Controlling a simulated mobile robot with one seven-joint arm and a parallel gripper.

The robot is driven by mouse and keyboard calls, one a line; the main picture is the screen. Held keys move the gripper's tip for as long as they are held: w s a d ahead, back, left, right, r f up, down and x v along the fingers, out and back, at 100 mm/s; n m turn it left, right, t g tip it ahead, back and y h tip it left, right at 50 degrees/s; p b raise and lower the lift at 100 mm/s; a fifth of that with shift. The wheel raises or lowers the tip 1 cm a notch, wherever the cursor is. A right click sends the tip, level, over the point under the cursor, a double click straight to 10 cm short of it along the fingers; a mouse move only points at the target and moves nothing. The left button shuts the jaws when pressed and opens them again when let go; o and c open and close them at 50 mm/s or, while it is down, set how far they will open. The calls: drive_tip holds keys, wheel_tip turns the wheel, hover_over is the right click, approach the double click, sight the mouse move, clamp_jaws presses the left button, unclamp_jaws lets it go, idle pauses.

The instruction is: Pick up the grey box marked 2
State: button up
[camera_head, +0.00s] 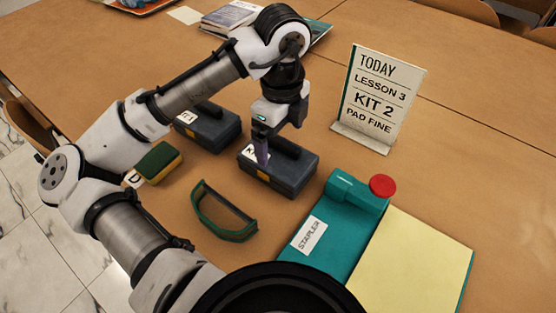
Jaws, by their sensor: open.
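Two dark grey boxes with handles on top stand on the table. The left one (215,133) has a white label ending in 1. The right one (290,175) has a label starting with K, and a finger hides the rest, so I cannot read its number. My gripper (272,142) is open and points down over the right box, with a finger in front of its handle and label side. The other finger is mostly hidden. I cannot tell if the fingers touch the box.
A sign (378,95) reading "Kit 2, pad fine" stands behind right. A green-framed visor-like thing (224,222) and a sponge (160,162) lie left.

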sight(278, 154)
drive_tip(key=f, duration=0.6)
drive_tip(key=shift+w+a+f, duration=0.1)
drive_tip(key=shift+a+f, duration=0.2)
drive_tip(key=shift+a, duration=0.05)
drive_tip(key=c, duration=1)
drive_tip(key=shift+r, duration=0.15)
drive_tip(key=shift+c, duration=0.2)
